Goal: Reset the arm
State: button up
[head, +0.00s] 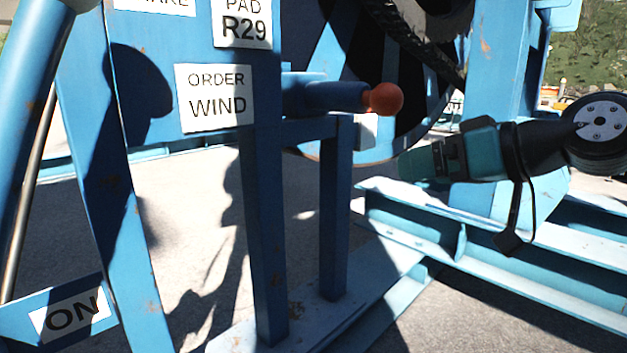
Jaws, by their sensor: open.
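My gripper (420,162) is in the right half of the head view, teal and black, pointing left. My arm enters from the right edge behind it, with a round grey joint. The gripper holds nothing that I can see; its jaws are seen from the side, so the gap between them is hard to make out. A blue lever with an orange-red ball knob (383,98) sticks out to the right from a blue stand (262,220). The gripper is to the right of the knob and lower in the picture, apart from it.
Signs on the blue frame read "ORDER WIND" (214,97), "PAD R29" (243,22) and "ON" (70,314). The cable reel (330,60) is behind the lever. Light blue base beams (480,250) cross the ground at lower right. Bare pavement lies between the posts.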

jog(key=s+a+f+n+g+h+p, duration=0.1)
jog(key=s+a+f+g+h, duration=0.1)
jog(key=s+f+g, duration=0.6)
jog(key=s+a+f+n+g+h, duration=0.1)
jog(key=s+f+h, duration=0.25)
jog(key=s, duration=0.75)
notch_tip(320, 180, up, 37)
jog(key=p, duration=3.8)
jog(key=shift+s+d+r+m+g, duration=0.2)
jog(key=shift+s+m+g, duration=0.1)
jog(key=shift+s, duration=0.15)
jog(key=shift+f, duration=0.1)
